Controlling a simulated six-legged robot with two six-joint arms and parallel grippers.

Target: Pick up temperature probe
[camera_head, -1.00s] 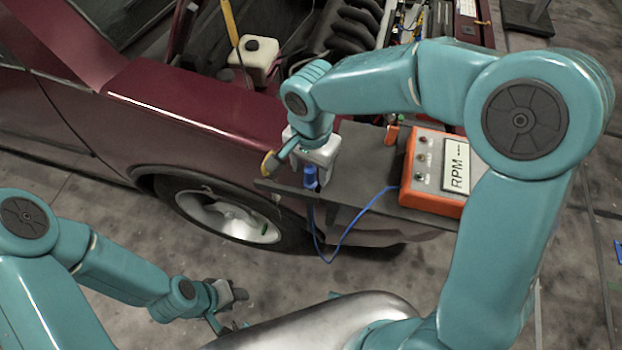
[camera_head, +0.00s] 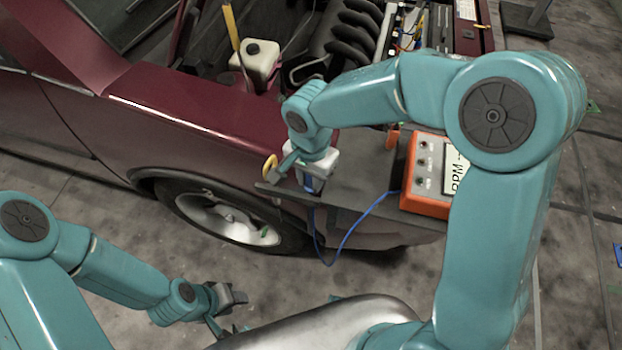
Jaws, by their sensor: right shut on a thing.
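The temperature probe (camera_head: 309,185), with a blue body, is partly hidden by my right gripper (camera_head: 304,180). My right gripper is shut on it, at the left end of the dark tray beside the car's fender. A blue cable (camera_head: 345,240) hangs from the probe in a loop and runs up to the orange RPM meter (camera_head: 427,206). My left gripper (camera_head: 226,310) is low in the picture, away from the probe. Its fingers are small and dark, and their gap is unclear.
The dark tray (camera_head: 362,165) carries the meter and an upright orange object (camera_head: 392,139). The maroon car (camera_head: 190,103) with its open engine bay and front wheel (camera_head: 228,217) lies behind and left.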

